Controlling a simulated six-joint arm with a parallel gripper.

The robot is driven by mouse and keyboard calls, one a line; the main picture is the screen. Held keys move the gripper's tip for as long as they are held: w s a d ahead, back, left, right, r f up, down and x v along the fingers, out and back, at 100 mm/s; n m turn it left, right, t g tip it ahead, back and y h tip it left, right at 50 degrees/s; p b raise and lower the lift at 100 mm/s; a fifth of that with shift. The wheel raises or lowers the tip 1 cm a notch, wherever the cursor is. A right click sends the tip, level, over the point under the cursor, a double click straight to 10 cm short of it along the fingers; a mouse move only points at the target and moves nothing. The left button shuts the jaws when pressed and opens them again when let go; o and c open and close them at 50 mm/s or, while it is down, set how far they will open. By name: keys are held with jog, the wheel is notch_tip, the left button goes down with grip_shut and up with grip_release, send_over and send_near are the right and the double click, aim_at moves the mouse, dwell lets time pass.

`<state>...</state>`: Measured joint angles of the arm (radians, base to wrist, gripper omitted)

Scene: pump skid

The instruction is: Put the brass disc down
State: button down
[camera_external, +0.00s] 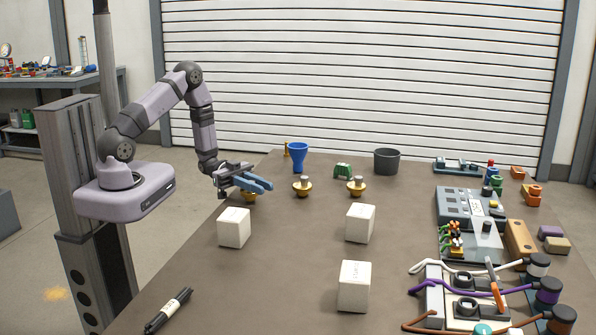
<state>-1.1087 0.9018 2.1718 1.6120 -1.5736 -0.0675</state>
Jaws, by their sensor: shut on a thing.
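My gripper (257,185), with blue fingers, is low over the left part of the table. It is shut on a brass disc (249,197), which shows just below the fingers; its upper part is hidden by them. I cannot tell whether the disc touches the table. Two similar brass discs with grey knobs on top stand to the right, one nearer (302,190) and one farther right (356,188).
White blocks (234,229) stand in front of the gripper and toward the table's middle. A blue funnel (299,157), a green part (343,171) and a dark bucket (386,161) stand at the back. Grey equipment (470,208) and cables crowd the right side.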

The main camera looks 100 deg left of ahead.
jog(key=shift+f, duration=0.25)
jog(key=c, duration=1.6)
grip_release()
jog(key=shift+b, duration=0.3)
jog(key=b+v, duration=0.1)
jog(key=v, duration=0.6)
jog(key=shift+s+r+b, duration=0.1)
jog(key=shift+b, duration=0.3)
jog(key=o, duration=0.8)
jog(key=shift+s, duration=0.1)
